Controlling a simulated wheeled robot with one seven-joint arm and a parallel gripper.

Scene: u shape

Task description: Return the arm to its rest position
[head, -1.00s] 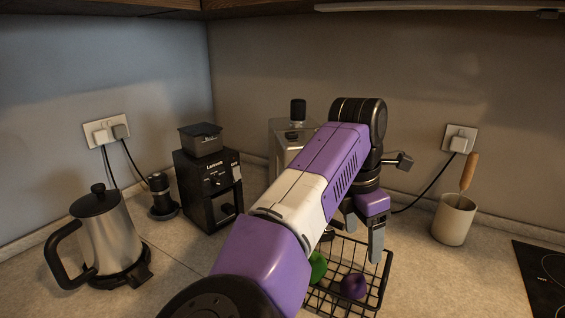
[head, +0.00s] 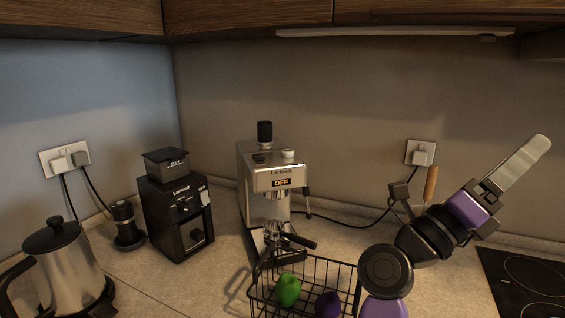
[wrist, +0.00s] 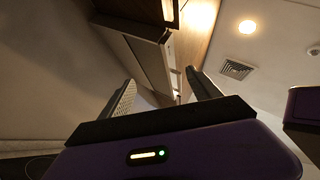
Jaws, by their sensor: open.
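My arm is folded up at the right of the head view. My gripper (head: 520,165) points up and to the right, above the counter and in front of the back wall. In the wrist view its two fingers (wrist: 160,95) stand apart with nothing between them. They point up toward the wall cabinets (wrist: 135,45) and the ceiling. In the head view the fingers overlap, so the gap does not show there.
A wire basket (head: 305,302) holds a green pepper (head: 288,290) and a purple item (head: 328,304). Behind it stand an espresso machine (head: 262,190) and a black grinder (head: 172,225). A kettle (head: 65,270) is at left, a cooktop (head: 525,280) at right.

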